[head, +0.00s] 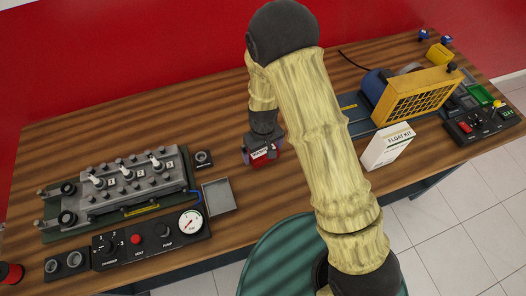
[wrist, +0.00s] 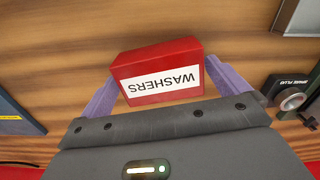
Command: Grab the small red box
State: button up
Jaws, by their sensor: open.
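The small red box (wrist: 162,62) has a white label reading "WASHERS" and sits on the wooden table. In the head view the red box (head: 261,160) shows at the end of my arm, partly covered by my gripper. My gripper (wrist: 157,88) is open, with one purple-grey finger on each side of the box. In the wrist view the fingers look close to the box's sides; I cannot tell whether they touch it. In the head view my gripper (head: 263,150) points down at the table's middle.
A white Float Kit box (head: 388,147) and a yellow-framed machine (head: 410,97) stand right. The table behind the gripper is mostly clear.

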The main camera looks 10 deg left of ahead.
aim_at(263, 150)
jog(key=shift+f, duration=0.25)
dwell(0.3)
jog(key=c, duration=0.9)
jog(key=shift+o, duration=0.2)
notch_tip(263, 150, up, 10)
jog(key=shift+r+b, duration=0.1)
jog(key=shift+b, duration=0.6)
